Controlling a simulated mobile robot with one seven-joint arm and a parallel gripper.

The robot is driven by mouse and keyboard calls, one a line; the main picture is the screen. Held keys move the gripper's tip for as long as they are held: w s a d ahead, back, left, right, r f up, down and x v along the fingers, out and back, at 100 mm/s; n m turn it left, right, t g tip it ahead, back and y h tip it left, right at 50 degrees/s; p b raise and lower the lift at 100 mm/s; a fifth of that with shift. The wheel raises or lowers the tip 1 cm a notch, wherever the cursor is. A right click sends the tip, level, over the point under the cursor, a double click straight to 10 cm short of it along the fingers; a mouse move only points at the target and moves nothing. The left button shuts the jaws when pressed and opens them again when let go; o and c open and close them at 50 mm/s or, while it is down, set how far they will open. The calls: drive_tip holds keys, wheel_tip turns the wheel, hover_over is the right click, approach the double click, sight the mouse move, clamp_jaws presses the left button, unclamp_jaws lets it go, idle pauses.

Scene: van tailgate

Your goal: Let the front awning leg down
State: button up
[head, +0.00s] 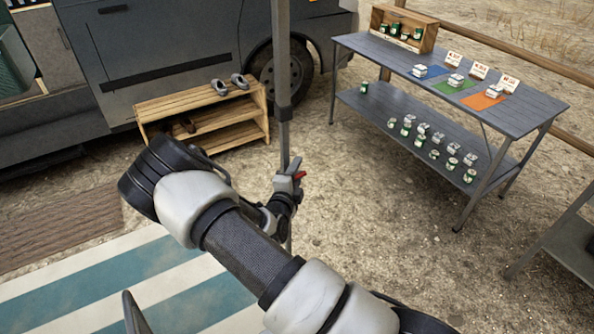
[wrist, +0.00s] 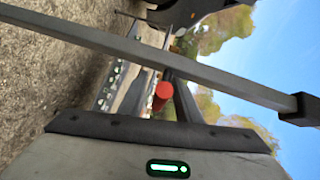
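In the wrist view the leg (wrist: 90,38) crosses diagonally, with the dark collar (wrist: 302,108) at the right. My gripper (head: 291,180) is at the thin section, below the collar; the leg shows again beneath it. Whether the fingers are closed on the leg is unclear.
A grey two-level table (head: 480,60) with cans and coloured mats stands at the right. A wooden shoe rack (head: 215,125) stands by the van (head: 170,50) at the back left. A striped mat (head: 120,285) lies front left. Gravel between the leg and table is clear.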

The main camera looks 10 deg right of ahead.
drive_tip(key=p+v, duration=0.1)
drive_tip(key=v, duration=1.6)
drive_tip(key=shift+s+p, duration=0.25)
drive_tip(key=shift+p, duration=0.05)
drive_tip(key=s+d+r+m+g+h+p, duration=0.15)
drive_tip(key=s+d+r+m+g, duration=0.25)
drive_tip(key=r+m, duration=0.45)
drive_tip(key=s+d+r+m+g+p, duration=0.2)
drive_tip(key=s+d+r+m+g, duration=0.25)
drive_tip(key=m, duration=0.65)
drive_tip(key=s+d+r+m+g+h+p, duration=0.1)
drive_tip(key=s+d+r+m+g+p, duration=0.1)
drive_tip(key=s+d+r+m+g, duration=0.45)
drive_tip(key=s+a+r+m+t+y+p, duration=0.2)
drive_tip(key=a+r+m+t+y, duration=0.1)
drive_tip(key=r+m, duration=0.7)
drive_tip(key=s+a+r+m+t+y+p, duration=0.3)
drive_tip(key=a+r+m+y, duration=0.3)
drive_tip(key=r+m, duration=0.4)
drive_tip(key=shift+m+y, duration=0.55)
drive_tip(key=shift+m, duration=1.55)
